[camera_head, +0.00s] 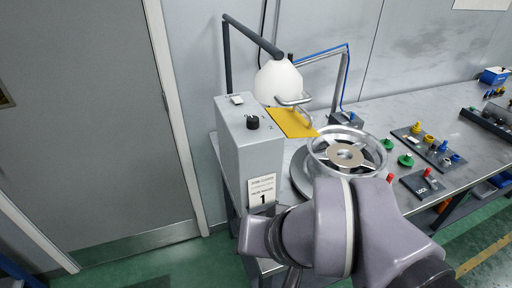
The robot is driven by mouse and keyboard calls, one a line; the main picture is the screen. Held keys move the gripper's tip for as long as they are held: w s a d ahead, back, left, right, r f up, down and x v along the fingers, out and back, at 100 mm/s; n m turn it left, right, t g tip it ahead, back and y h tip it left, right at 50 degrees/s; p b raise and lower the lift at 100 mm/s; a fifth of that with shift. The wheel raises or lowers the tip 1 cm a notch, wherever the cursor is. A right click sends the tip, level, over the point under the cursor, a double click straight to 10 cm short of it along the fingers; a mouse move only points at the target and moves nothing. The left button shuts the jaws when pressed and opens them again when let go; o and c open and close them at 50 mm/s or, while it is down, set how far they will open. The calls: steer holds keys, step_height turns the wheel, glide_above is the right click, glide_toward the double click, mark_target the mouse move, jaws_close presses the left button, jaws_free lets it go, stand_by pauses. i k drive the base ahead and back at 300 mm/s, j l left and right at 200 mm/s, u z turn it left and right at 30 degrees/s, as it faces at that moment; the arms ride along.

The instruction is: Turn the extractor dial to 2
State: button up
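A black dial (252,122) sits on the sloping top of a tall grey box (250,155) at the left end of the bench. Its pointer and any scale marks are too small to read. A white card (262,191) low on the box's front shows a large 1; its smaller text is unreadable. A white dome-shaped hood (278,82) hangs from a dark arm behind the box. My own grey arm crosses the lower middle, in front of the bench and below the box. My gripper's fingertips do not show.
A pale switch (237,99) is on the box top behind the dial. A yellow plate (291,122) and a spoked metal wheel (345,153) are to the right. Coloured knobs and blocks stand on the metal bench (390,115). A grey door (85,120) is at left, with clear green floor before it.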

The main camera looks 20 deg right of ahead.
mark_target(252, 123)
steer(key=i+j+z, duration=0.1)
steer(key=j+z, duration=0.25)
steer(key=j, duration=0.4)
steer(key=j+z, duration=0.3)
steer(key=j, duration=0.4)
